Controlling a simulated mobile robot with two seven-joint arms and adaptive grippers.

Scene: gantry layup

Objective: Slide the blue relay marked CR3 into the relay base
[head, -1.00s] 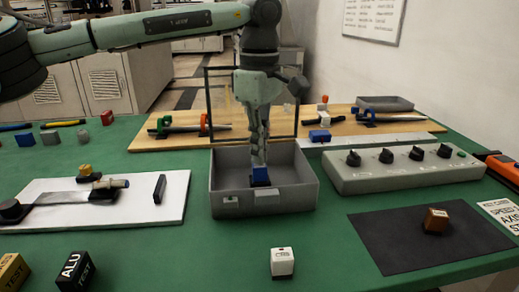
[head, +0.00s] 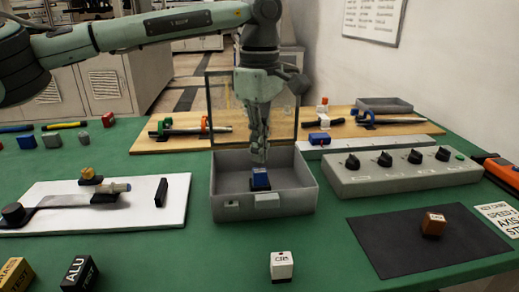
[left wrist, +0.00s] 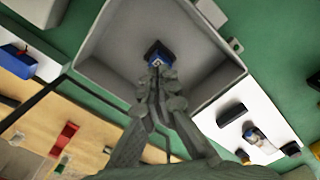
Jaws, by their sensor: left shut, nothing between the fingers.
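A blue relay (head: 260,178) sits in a small dark base inside the grey open box at the middle of the table. It also shows in the left wrist view (left wrist: 157,60), just beyond my fingertips. Its marking is too small to read. My left gripper (head: 259,155) points down into the box, directly above the relay, shut and empty, with a small gap between fingertips and relay in the head view. The gripper also fills the middle of the left wrist view (left wrist: 157,80). My right gripper is not in view.
The grey box (head: 219,192) has raised walls around the gripper, with a dark frame (head: 208,104) behind. A grey knob panel (head: 415,179) stands to the right, a white board (head: 140,217) to the left. Another blue block (head: 319,137) lies behind the panel. A white cube (head: 281,267) stands in front.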

